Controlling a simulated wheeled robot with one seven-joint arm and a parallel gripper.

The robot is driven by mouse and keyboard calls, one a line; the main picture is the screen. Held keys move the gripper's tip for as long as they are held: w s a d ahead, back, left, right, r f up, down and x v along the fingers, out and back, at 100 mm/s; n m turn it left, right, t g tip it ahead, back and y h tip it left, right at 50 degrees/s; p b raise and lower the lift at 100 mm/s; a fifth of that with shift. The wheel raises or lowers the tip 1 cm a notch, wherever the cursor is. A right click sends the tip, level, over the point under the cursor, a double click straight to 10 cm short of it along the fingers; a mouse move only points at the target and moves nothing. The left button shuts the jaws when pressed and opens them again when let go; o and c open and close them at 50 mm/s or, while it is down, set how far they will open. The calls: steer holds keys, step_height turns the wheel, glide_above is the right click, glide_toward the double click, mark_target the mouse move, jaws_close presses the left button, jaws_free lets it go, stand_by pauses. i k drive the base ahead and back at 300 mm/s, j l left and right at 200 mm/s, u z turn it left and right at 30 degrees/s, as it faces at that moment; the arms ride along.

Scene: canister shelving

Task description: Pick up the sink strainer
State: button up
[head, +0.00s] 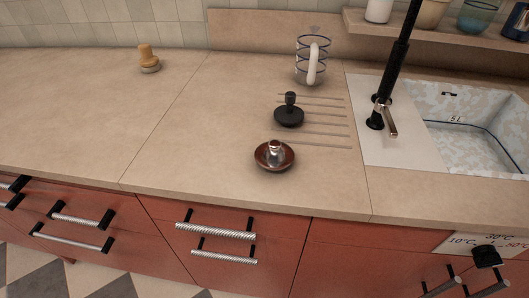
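Two small knobbed pieces on the counter could be the sink strainer, and I cannot tell for sure which is. One is a round black piece with an upright black knob (289,115), lying on the grooved drainer area left of the sink. The other is a reddish-brown shallow dish with a shiny metal knob in its middle (274,155), nearer the counter's front edge. Both stand upright, apart from each other, and nothing holds them. My gripper does not show in the head view.
A glass mug with blue rings (311,60) stands behind the black piece. The black tap (385,95) and speckled sink (465,145) are at right. A wooden-knobbed piece (148,60) sits at back left. A shelf (435,38) holds several vessels.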

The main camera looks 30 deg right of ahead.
mark_target(273, 154)
steer(key=z, duration=0.8)
steer(key=j+z, duration=0.9)
steer(key=j, duration=0.15)
steer(key=k+j+z, duration=0.2)
steer(key=j+z, duration=0.3)
